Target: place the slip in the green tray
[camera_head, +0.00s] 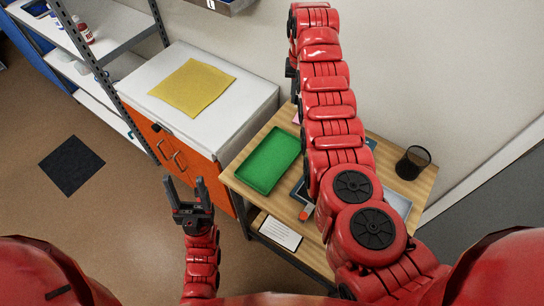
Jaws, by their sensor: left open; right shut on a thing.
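The green tray (269,160) lies empty on the wooden table, left of my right arm. A small pink patch, which looks like the slip (296,118), shows at the left edge of my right arm, just beyond the tray; most of it is hidden. My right gripper (294,97) is largely hidden by its own arm; dark parts of it show just above the pink patch, and it is shut on the slip. My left gripper (185,188) is open and empty, pointing up, left of the table and in front of the orange cabinet.
A black mesh cup (412,163) stands at the table's right. A white sheet (281,233) lies below the table's front edge. A yellow mat (193,88) lies on the white-topped cabinet (252,95). Shelves stand at left.

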